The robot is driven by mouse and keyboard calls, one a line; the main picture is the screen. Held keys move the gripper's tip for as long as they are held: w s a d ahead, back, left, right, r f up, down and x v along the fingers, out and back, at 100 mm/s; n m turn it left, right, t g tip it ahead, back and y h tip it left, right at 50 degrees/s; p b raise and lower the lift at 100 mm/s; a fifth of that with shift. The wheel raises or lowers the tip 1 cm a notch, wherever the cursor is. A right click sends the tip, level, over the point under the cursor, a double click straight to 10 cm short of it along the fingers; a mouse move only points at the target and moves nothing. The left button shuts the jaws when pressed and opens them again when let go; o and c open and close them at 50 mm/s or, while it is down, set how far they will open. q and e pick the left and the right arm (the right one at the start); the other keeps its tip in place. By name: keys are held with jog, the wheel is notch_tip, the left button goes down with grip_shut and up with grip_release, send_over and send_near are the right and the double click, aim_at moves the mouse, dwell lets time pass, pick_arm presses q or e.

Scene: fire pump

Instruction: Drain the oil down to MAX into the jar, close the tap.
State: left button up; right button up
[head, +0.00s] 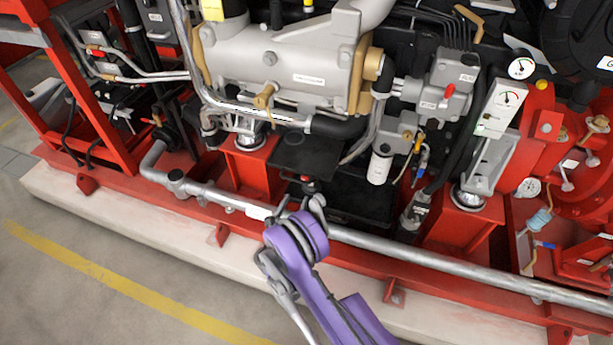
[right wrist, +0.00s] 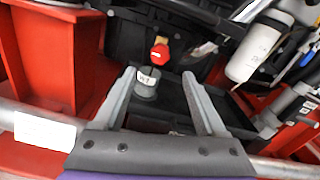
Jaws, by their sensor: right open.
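My right gripper (head: 301,204), on the purple arm, is over the long grey pipe at the skid's front. In the right wrist view its fingers (right wrist: 158,74) are apart with nothing clamped. A red knob (right wrist: 160,52) and a grey cylinder with a white label (right wrist: 146,84) show between and beyond the fingertips. The red knob also shows in the head view (head: 306,180), just beyond the gripper. I cannot tell whether these are the tap and jar. No oil level or MAX mark is readable. My left gripper is out of view.
A black tray (head: 345,207) lies beyond the pipe (head: 400,254). A white filter (head: 380,166) hangs at its right, near a blue-handled fitting (head: 423,158). The floor at front left is clear.

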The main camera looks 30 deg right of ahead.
aim_at(305, 179)
jog(key=x, duration=1)
jog(key=shift+w+d, duration=0.25)
jog(key=shift+w, duration=0.05)
grip_shut()
